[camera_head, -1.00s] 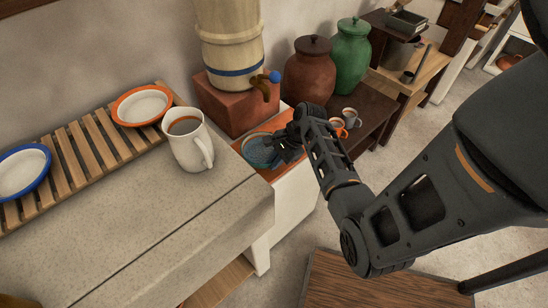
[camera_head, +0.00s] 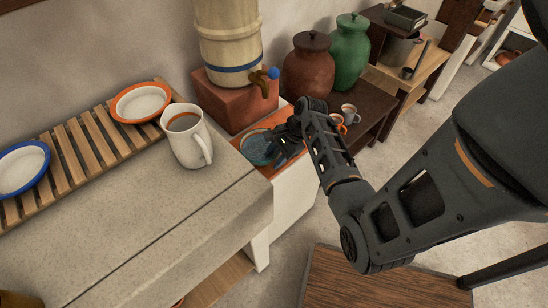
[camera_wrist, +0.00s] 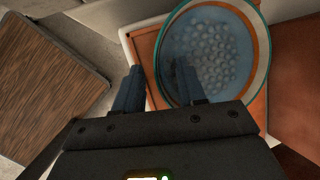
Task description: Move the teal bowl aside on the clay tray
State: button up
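The teal bowl (camera_head: 257,148) sits on the orange clay tray (camera_head: 268,171), below the barrel's tap and partly hidden by my gripper. In the wrist view the teal bowl (camera_wrist: 212,45) shows an orange-brown rim band and a pebbled bluish inside; the tray (camera_wrist: 144,42) shows beside it. My gripper (camera_wrist: 159,84) is open. One finger is outside the bowl's near-left wall and the other is over its inside, so the rim lies between them. I cannot tell whether either finger touches it.
A white mug (camera_head: 187,138) with brown liquid stands on the stone counter (camera_head: 150,215) to the left. Lidded brown (camera_head: 307,68) and green (camera_head: 350,45) jars and small cups (camera_head: 347,113) are right.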

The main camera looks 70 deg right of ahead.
jog(key=v, duration=0.7)
jog(key=shift+f, duration=0.1)
dwell(0.4)
